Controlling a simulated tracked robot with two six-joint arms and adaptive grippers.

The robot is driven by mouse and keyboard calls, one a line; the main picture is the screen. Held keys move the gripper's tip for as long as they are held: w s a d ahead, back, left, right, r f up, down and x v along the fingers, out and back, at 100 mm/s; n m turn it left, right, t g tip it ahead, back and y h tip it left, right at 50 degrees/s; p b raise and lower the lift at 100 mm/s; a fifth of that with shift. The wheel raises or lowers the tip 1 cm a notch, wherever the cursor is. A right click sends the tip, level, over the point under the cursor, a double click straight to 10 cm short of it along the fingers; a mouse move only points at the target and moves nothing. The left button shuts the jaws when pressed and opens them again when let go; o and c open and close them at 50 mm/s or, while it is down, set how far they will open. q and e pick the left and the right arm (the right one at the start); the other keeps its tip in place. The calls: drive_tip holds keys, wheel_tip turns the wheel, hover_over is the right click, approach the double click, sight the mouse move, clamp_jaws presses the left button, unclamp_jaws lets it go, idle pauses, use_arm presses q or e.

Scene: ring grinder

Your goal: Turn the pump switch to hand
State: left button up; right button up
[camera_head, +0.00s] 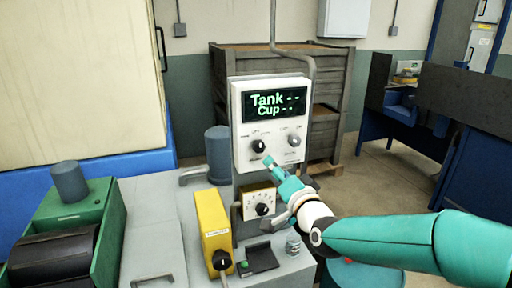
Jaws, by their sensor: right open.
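A white control box (240,118) stands upright, with a dark display reading "Tank --" and "Cup --" in green. Below the display are a black knob (259,146) on the left and a grey knob (294,140) on the right. Small labels surround both knobs, too small to read, so I cannot tell which one is the pump switch. My right gripper (269,161) comes in from the right, teal, with its tips just below and right of the black knob. It is open. I cannot tell whether it touches the knob. My left gripper is out of view.
Below the box is a dial panel (251,203) with a black knob. A yellow box (213,232), a small jar (293,244) and a grey cylinder (218,152) stand nearby on the machine. A green unit (112,220) is at the left. A wooden crate (334,95) stands behind.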

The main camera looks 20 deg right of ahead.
sight(260, 149)
drive_tip(key=w+p, duration=0.2)
drive_tip(key=w, duration=0.5)
drive_tip(key=w+p, duration=0.2)
drive_tip(key=w, duration=0.5)
drive_tip(key=shift+a, duration=0.2)
drive_tip(key=shift+c, duration=0.3)
drive_tip(key=c, duration=1.1)
drive_tip(key=shift+a+f, duration=0.1)
drive_tip(key=shift+a, duration=0.2)
drive_tip(key=shift+d, duration=0.2)
